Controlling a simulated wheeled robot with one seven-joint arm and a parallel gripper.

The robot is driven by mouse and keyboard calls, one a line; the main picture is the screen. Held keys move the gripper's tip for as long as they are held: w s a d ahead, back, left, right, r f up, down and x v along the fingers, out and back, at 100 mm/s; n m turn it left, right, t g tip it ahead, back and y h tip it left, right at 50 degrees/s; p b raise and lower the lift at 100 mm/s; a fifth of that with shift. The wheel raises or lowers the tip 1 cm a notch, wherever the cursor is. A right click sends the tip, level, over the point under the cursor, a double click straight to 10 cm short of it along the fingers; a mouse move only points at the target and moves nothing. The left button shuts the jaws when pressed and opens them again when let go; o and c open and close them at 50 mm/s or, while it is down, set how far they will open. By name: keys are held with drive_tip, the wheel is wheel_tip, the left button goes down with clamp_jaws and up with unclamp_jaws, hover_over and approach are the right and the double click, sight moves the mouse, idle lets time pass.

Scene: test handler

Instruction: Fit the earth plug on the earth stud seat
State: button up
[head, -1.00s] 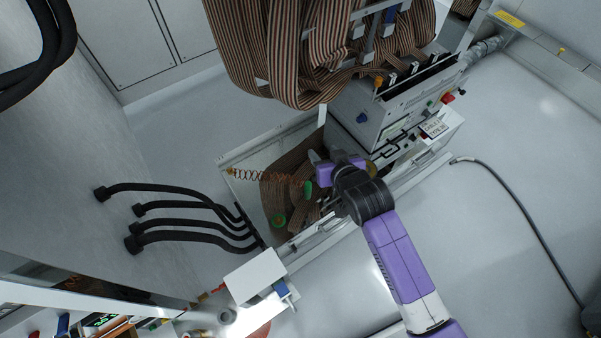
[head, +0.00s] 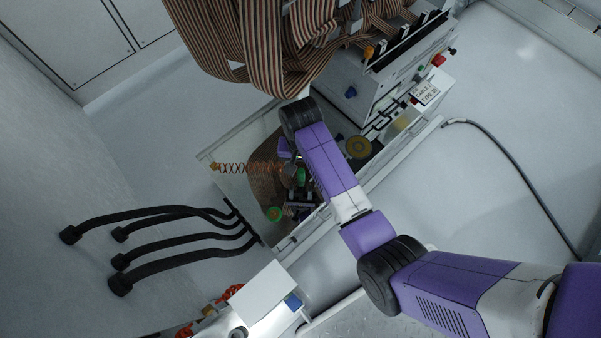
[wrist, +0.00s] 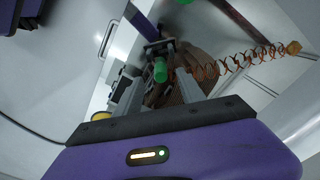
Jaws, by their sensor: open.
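The earth plug looks to be the green cylinder (head: 301,175) inside the open bay, at the end of the coiled copper cord (head: 250,168). In the wrist view the green plug (wrist: 160,72) shows between the fingers of my gripper (wrist: 158,83). The fingers are apart, one to each side of it; I cannot tell whether they touch it. In the head view my gripper (head: 300,198) is low in the bay, partly hidden by my arm.
The cord runs left to an orange knob (head: 214,167) at the bay's edge. Striped ribbon cables (head: 240,50) hang above the bay. A grey box (head: 375,95) stands at its upper right. Black cables (head: 165,235) lie at the left. A white box (head: 265,295) is below.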

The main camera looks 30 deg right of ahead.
sight(301, 172)
drive_tip(key=f+b, duration=0.1)
drive_tip(key=f, duration=0.1)
drive_tip(key=f+b, duration=0.2)
drive_tip(key=f, duration=0.1)
drive_tip(key=shift+w+d+f, duration=0.15)
drive_tip(key=shift+w, duration=0.05)
clamp_jaws()
